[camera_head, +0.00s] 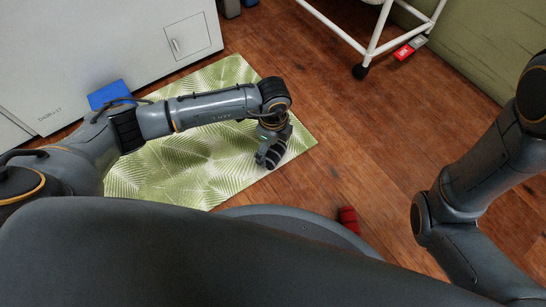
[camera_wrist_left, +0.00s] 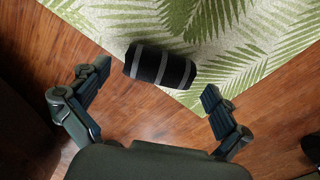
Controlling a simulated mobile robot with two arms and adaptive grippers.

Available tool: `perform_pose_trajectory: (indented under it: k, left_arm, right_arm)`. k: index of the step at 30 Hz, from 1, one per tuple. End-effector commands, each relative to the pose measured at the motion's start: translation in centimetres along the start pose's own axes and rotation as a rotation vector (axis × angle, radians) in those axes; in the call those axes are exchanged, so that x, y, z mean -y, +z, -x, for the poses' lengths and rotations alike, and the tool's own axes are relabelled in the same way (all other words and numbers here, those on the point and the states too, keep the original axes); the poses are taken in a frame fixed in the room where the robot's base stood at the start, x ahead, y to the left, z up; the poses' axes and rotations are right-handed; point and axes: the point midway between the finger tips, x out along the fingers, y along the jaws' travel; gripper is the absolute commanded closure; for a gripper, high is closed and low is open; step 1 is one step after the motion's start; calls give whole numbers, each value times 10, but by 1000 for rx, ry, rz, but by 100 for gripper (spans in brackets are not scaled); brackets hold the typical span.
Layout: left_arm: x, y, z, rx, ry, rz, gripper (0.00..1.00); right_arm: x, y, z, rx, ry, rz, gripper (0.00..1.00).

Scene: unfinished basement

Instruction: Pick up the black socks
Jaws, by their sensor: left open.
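The black socks (camera_wrist_left: 160,66) are a rolled black bundle with grey stripes. In the left wrist view they lie across the edge of the green leaf-patterned mat (camera_wrist_left: 250,45), between and a little beyond the tips of my left gripper (camera_wrist_left: 156,81). The left gripper's fingers are spread wide, with no contact visible. In the head view my left gripper (camera_head: 270,142) reaches down at the mat's right edge, and the socks (camera_head: 276,152) show partly behind it. My right arm shows at the right of the head view, but its gripper is out of the picture.
A red bundle (camera_head: 349,219) lies on the wooden floor beside my base. A white wheeled frame (camera_head: 373,38) stands at the top, near small red and grey boxes (camera_head: 403,52). A white cabinet (camera_head: 110,45) and a blue item (camera_head: 109,94) are at the left.

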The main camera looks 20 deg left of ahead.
Motion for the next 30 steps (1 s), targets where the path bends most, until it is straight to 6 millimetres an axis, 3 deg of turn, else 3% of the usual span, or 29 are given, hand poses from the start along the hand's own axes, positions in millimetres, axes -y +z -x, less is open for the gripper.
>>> perform_pose_trajectory:
  k: [1,3,12,14,20,30]
  left_arm:
    - [0,0,-14,1,0,0,0]
    - [0,0,-20,1,0,0,0]
    - [0,0,-20,0,0,0,0]
    - [0,0,-20,0,0,0,8]
    - [0,0,-20,0,1,0,49]
    - [0,0,-19,0,1,-1,52]
  right_arm:
    - [3,-4,12,0,0,0,100]
    - [4,-6,18,1,0,0,100]
    - [4,-5,18,3,0,0,100]
    - [4,-5,18,3,0,0,100]
    - [3,-5,18,3,0,0,100]
    - [3,-5,17,3,0,0,100]
